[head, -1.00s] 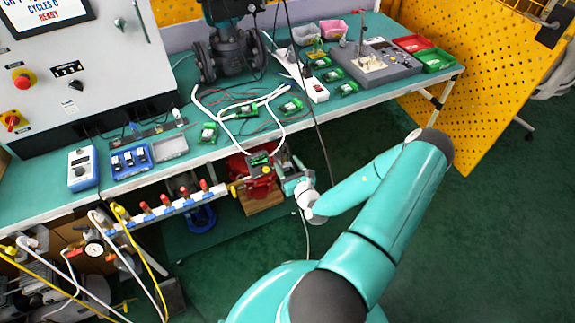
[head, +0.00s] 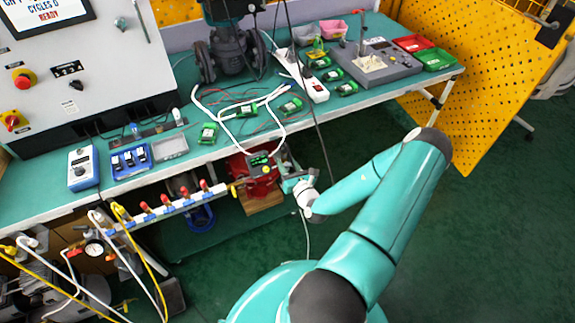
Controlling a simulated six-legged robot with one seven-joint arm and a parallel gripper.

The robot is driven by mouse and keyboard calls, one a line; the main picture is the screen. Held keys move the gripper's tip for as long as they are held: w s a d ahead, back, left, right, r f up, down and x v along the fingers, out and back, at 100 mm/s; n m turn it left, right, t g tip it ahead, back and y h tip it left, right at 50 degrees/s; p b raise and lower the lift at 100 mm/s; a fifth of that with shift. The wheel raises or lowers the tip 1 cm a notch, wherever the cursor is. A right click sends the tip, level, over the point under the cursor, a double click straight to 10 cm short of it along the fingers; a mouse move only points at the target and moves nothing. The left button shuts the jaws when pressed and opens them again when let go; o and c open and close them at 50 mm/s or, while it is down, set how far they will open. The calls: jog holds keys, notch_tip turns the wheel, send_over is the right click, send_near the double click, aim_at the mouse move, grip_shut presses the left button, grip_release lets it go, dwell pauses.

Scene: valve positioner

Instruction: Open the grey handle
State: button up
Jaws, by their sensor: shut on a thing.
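My gripper (head: 288,181) is below the front edge of the bench, at the right side of a red valve unit (head: 258,186) with a dark top. Its jaws are shut on a small part there, which appears to be the grey handle. The handle is mostly hidden by the jaws and too small to make out clearly, so its angle cannot be told. The red unit sits on a wooden block (head: 264,206).
A white manifold (head: 180,206) with several red-handled valves runs left of the red unit. The green bench (head: 330,108) above holds green boards, a power strip (head: 314,88) and cables. A dark cable hangs near my gripper.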

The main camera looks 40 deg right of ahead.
jog(key=shift+m, duration=0.3)
jog(key=o, duration=1)
jog(key=v, duration=1.3)
jog(key=shift+s+a, duration=0.1)
jog(key=shift+s, duration=0.25)
